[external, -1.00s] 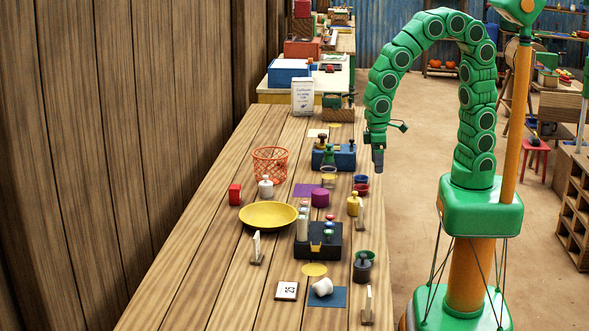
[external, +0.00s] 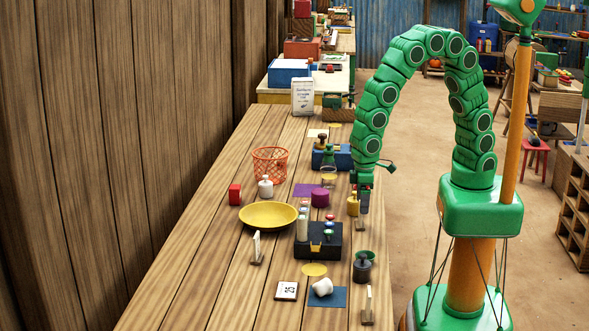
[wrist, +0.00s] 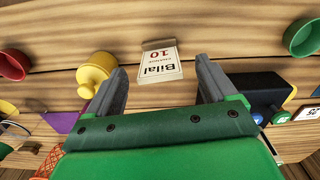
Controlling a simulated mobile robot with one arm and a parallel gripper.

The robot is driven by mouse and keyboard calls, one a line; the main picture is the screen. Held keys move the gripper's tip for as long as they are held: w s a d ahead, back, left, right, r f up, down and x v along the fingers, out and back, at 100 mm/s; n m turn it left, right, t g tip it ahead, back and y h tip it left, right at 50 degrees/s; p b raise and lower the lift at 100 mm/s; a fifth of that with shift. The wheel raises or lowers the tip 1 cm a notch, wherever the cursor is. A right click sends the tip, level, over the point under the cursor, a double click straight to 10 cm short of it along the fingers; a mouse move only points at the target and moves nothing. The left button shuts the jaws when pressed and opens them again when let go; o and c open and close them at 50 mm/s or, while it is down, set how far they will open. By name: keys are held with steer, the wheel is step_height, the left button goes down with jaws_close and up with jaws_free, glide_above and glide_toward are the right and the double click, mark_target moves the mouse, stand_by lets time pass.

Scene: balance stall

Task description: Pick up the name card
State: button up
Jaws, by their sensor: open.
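A white name card (wrist: 161,62) reading "Bilal 10" in upside-down letters shows in the wrist view, beyond and between my fingertips. In the external view the card (external: 361,224) stands in a small wooden holder near the table's right edge. My gripper (external: 363,208) points down just above it. In the wrist view my gripper (wrist: 162,78) is open, one finger on each side of the card, with nothing held. I cannot tell the exact height gap. Similar cards stand at the table's middle (external: 257,247) and near front (external: 368,304).
A yellow weight (wrist: 93,73) stands close beside my left finger in the wrist view. A dark box (external: 318,240) with colored pegs is left of the card. A yellow plate (external: 268,215) lies further left.

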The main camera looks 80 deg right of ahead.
steer(key=shift+w+f, duration=0.15)
steer(key=shift+f, duration=1.25)
steer(key=shift+w+f, duration=0.1)
steer(key=shift+f, duration=1.25)
steer(key=c, duration=1.1)
steer(key=shift+r, duration=0.1)
